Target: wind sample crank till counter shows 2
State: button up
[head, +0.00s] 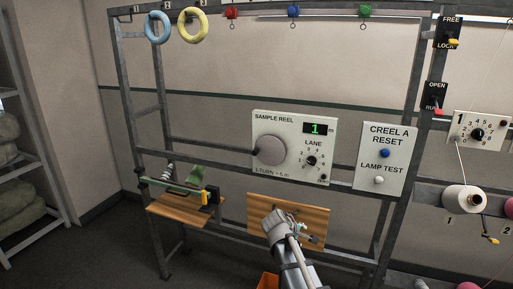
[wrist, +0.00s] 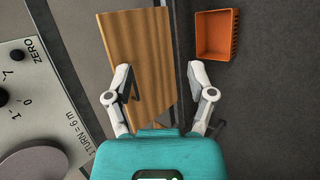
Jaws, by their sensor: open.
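The white sample reel panel (head: 260,121) is mounted on the grey frame. Its counter (head: 318,129) shows a green 1. In the wrist view the disc (wrist: 35,162) is partly cut off at the lower left. My gripper (head: 309,238) is below the panel, in front of a wooden board, apart from the disc. In the wrist view my gripper (wrist: 160,76) has its fingers spread with nothing between them.
The lane dial (head: 311,161) is right of the disc. A creel reset and lamp test panel (head: 382,158) hangs further right. A wooden board (head: 262,206) is behind my gripper. An orange bin (wrist: 217,35) lies beyond it.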

jog(key=w+a+r+n+t+h+p, duration=0.25)
jog(key=w+a+r+n+t, duration=0.25)
jog(key=w+a+r+n, duration=0.45)
jog(key=n+t+y+p, duration=0.3)
jog(key=n+t, duration=0.3)
jog(key=n, duration=0.4)
send_near(254, 153)
jog(key=s, duration=0.1)
jog(key=shift+s+a, duration=0.15)
jog(key=shift+a, duration=0.2)
jog(key=x, duration=1.3)
jog(key=shift+w+d, duration=0.3)
jog(key=shift+w, duration=0.05)
jog(key=shift+c, duration=0.3)
grip_shut()
jog(key=shift+a, duration=0.1)
